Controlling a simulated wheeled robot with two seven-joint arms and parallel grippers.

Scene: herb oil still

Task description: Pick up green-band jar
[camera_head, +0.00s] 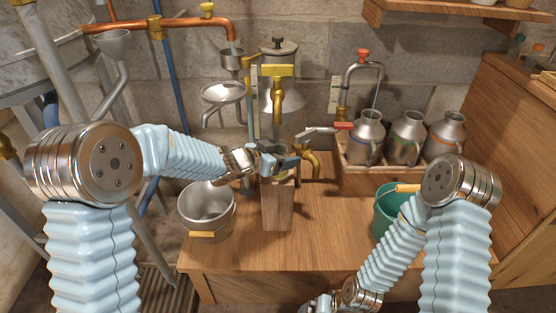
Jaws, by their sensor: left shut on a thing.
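The green-band jar (404,140) is a grey metal jar. It stands upright in the wooden crate at the right, between a blue-band jar (366,137) and an orange-band jar (446,136). My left gripper (288,162) is well to the left of the jars, above the wooden post (278,208) and close to the brass tap. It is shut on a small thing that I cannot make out. My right gripper (318,303) is low at the bottom edge, partly cut off, far below the jars. Its fingers are not clear.
The wooden crate (384,180) stands on the bench (320,235). A metal bucket (206,208) is at the left, a green bucket (384,222) at the right behind my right arm.

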